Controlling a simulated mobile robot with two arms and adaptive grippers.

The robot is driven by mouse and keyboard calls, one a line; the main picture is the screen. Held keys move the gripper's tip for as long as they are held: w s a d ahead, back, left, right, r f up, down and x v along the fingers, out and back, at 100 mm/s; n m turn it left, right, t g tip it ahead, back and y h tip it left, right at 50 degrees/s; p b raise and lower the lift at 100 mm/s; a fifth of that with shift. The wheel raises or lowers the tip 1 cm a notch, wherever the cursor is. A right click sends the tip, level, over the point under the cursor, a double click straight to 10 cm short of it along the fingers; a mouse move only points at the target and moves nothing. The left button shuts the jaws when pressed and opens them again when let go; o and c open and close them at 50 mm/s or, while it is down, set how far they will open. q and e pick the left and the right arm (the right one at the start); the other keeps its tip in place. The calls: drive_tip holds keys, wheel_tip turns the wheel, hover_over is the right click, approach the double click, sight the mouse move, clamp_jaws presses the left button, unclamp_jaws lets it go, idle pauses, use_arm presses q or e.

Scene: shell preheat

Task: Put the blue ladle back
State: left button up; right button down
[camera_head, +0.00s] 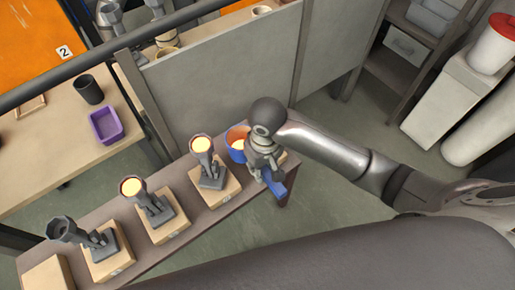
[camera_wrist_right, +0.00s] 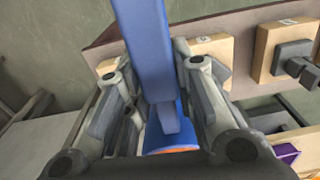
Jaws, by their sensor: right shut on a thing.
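The blue ladle (camera_head: 235,154) is at the right end of the narrow brown bench (camera_head: 186,187), its blue bowl orange and pale inside. Its handle also shows in the right wrist view (camera_wrist_right: 147,45), running down between my fingers. My right gripper (camera_head: 265,165) is shut on the blue ladle's handle, above the bench end. The right wrist view shows the two fingers (camera_wrist_right: 155,88) on either side of the handle. A wooden block lies partly hidden under the gripper; I cannot tell whether the ladle touches it. My left gripper is not in view.
Several grey holders on wooden blocks stand along the bench; two carry cups with glowing yellow contents (camera_head: 201,144) (camera_head: 131,187). A bare wooden block (camera_head: 46,275) is at the near left end. A grey partition (camera_head: 205,80) stands behind. A purple bin (camera_head: 106,125) is on the left table.

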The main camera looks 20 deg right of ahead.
drive_tip(key=w+d+f, duration=0.2)
drive_tip(key=w+f, duration=0.1)
drive_tip(key=f, duration=0.1)
drive_tip(key=w+d+f+b, duration=0.1)
drive_tip(key=w+d+f, duration=0.2)
drive_tip(key=w+f, duration=0.1)
drive_tip(key=w+d+f, duration=0.2)
drive_tip(key=w+f, duration=0.1)
drive_tip(key=f, duration=0.1)
drive_tip(key=shift+w+d+f+b, duration=0.25)
drive_tip(key=shift+w+b, duration=0.1)
drive_tip(key=shift+w, duration=0.05)
drive_tip(key=shift+f, duration=1.55)
drive_tip(key=shift+f, duration=0.1)
drive_tip(key=c, duration=1.2)
unclamp_jaws()
drive_tip(key=shift+f, duration=0.1)
